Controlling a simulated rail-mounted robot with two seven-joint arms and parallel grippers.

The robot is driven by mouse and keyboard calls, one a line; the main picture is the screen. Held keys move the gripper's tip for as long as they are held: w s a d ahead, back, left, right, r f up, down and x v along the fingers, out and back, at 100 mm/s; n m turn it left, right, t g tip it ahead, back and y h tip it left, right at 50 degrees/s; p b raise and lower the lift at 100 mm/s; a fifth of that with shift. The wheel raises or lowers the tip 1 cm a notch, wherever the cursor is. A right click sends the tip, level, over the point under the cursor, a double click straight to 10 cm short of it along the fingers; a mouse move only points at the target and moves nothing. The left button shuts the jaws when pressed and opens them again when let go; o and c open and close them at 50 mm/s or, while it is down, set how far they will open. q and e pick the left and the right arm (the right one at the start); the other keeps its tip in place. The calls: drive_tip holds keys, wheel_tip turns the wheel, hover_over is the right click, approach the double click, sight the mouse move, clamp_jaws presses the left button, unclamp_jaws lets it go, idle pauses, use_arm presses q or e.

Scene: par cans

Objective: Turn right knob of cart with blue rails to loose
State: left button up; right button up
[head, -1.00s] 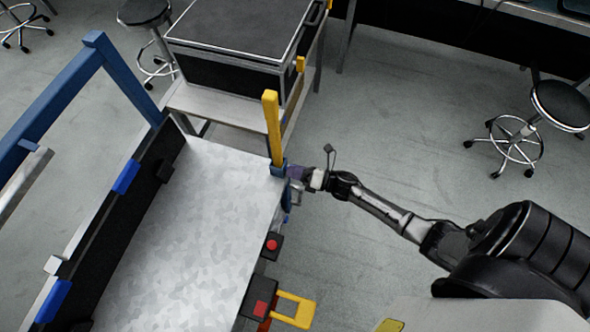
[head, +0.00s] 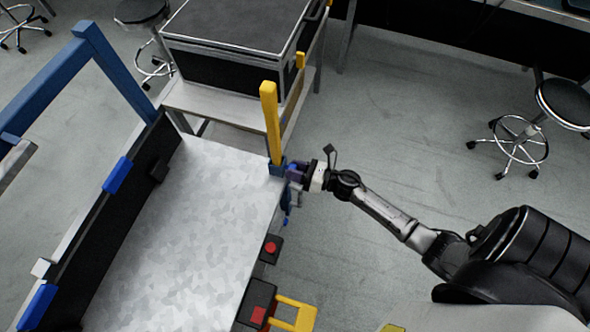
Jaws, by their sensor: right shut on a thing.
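The cart with blue rails (head: 87,62) stands at the left, with a bare grey metal deck (head: 190,225). A yellow post (head: 270,120) rises at its far right corner from a blue bracket (head: 277,168). My right gripper (head: 297,172) is at this corner, reaching in from the right, and is shut on a small purple-blue part at the bracket, which looks like the right knob. The fingers and wrist hide most of that part, so how far it is turned does not show. My left gripper is not in view.
Red buttons (head: 270,247) on black boxes and a yellow handle (head: 297,312) sit along the cart's right side. A dark case on a bench (head: 235,35) stands behind the cart. A stool (head: 520,140) stands at the right; the floor between is clear.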

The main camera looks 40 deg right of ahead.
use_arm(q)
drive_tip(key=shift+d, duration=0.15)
use_arm(e)
drive_tip(key=o, duration=0.9)
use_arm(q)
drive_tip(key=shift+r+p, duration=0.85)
use_arm(e)
drive_tip(key=v, duration=1.4)
drive_tip(key=shift+w, duration=0.1)
